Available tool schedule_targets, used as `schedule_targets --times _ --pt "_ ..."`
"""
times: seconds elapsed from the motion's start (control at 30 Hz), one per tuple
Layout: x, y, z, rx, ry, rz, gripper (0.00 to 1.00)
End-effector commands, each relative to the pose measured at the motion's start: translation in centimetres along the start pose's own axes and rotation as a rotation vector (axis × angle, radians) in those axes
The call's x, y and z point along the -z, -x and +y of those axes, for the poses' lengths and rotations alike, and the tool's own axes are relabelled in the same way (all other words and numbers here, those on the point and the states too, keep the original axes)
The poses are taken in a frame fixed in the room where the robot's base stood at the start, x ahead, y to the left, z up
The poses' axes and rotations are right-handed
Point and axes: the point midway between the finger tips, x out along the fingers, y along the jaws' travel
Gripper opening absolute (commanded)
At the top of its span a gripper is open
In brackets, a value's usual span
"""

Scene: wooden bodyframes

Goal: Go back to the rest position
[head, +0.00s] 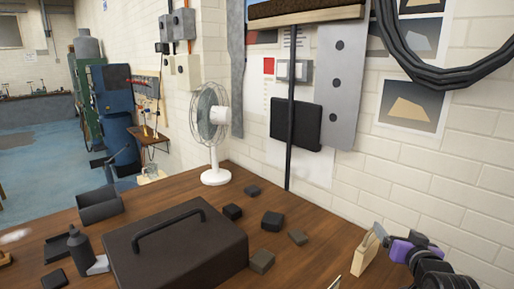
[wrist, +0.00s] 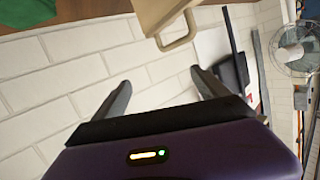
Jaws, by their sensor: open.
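My gripper (head: 392,243), with a purple body, is at the lower right in the head view. In the wrist view my gripper (wrist: 162,80) has its two dark fingers apart, with only white brick wall showing between them. A tan piece with a loop handle (wrist: 175,18) is at the top of the wrist view, beyond the fingertips and not between them. What looks like the same tan piece (head: 364,256) stands by my gripper in the head view, partly covered by it. I cannot tell whether they touch.
A dark case with a handle (head: 180,256) stands on the wooden table (head: 325,232). Several small dark blocks (head: 272,221) lie right of it. A white fan (head: 212,135) stands at the back. A brick wall (head: 440,160) rises close behind my gripper; a black cable (head: 398,45) hangs there.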

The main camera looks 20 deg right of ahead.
Motion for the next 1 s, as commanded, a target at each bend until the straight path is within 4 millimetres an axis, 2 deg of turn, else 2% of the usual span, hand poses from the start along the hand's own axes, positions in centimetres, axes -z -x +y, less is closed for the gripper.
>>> schedule_targets --times 0.03,0.2,0.37,0.5,0.7,1.0 --pt "-1.6 1.4 -1.5 0.018 -0.004 0.027 0.85" --pt "-4.7 6.2 -5.0 0.062 -0.008 0.125 0.85" --pt "-7.5 11.5 -7.6 0.098 -0.005 0.190 0.85" --pt "-9.6 16.9 -9.3 0.132 0.008 0.234 0.85" --pt "-12.0 24.9 -10.9 0.187 0.038 0.264 0.85" --pt "-14.5 36.2 -11.5 0.298 0.114 0.228 0.85"
